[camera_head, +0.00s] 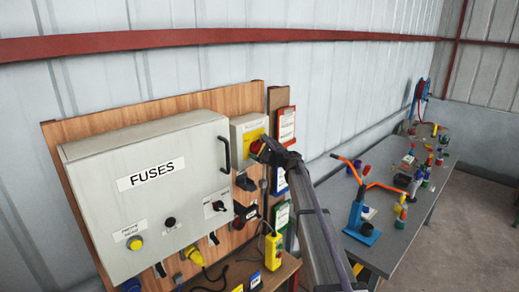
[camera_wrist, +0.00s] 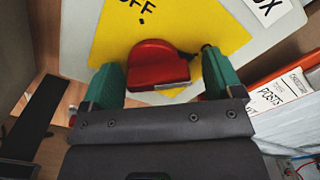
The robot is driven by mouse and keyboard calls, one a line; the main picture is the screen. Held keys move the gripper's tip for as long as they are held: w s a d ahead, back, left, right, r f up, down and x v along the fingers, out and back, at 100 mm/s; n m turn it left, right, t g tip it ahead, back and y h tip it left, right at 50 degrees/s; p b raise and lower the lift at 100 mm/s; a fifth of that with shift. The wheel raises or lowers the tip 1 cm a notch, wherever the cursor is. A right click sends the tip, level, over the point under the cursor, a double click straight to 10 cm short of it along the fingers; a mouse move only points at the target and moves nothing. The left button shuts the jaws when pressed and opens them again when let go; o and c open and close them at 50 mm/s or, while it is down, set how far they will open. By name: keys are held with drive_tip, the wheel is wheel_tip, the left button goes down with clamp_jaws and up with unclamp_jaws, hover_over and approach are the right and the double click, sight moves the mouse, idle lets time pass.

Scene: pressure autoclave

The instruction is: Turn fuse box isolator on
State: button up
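The fuse box isolator is a red knob (camera_wrist: 157,68) on a yellow plate (camera_wrist: 112,32) with the word OFF partly showing at the top. In the head view the isolator's grey box (camera_head: 238,133) is mounted just right of the large FUSES cabinet (camera_head: 95,200). My gripper (camera_wrist: 160,66) has its green fingers apart, one on each side of the red knob. The left finger is close to the knob, and I cannot tell if it touches. A gap shows on the right. In the head view my gripper (camera_head: 264,152) partly hides the knob.
The cabinet's black handle (camera_head: 224,153) is left of the isolator. Clipboards (camera_head: 286,125) hang on a board to its right. Plugs and a yellow pendant (camera_head: 272,250) are below. A grey workbench (camera_head: 385,235) with an orange-handled tool (camera_head: 368,187) stands further right.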

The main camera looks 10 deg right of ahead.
drive_tip(key=shift+s, duration=0.1)
drive_tip(key=v, duration=1)
drive_tip(key=shift+s, duration=0.3)
drive_tip(key=shift+d, duration=0.15)
drive_tip(key=s+a+f+n+g+h+b, duration=0.2)
drive_tip(key=s+f+n+g+h+b, duration=0.5)
drive_tip(key=s+f, duration=1.3)
drive_tip(key=s+a+f+n+g+h+b, duration=0.3)
drive_tip(key=s+f+n+g+b, duration=0.5)
drive_tip(key=s+f+n+b, duration=1.15)
drive_tip(key=s+a+f+m, duration=0.1)
drive_tip(key=s+f+m, duration=0.3)
drive_tip(key=m, duration=0.2)
drive_tip(key=shift+f, duration=0.35)
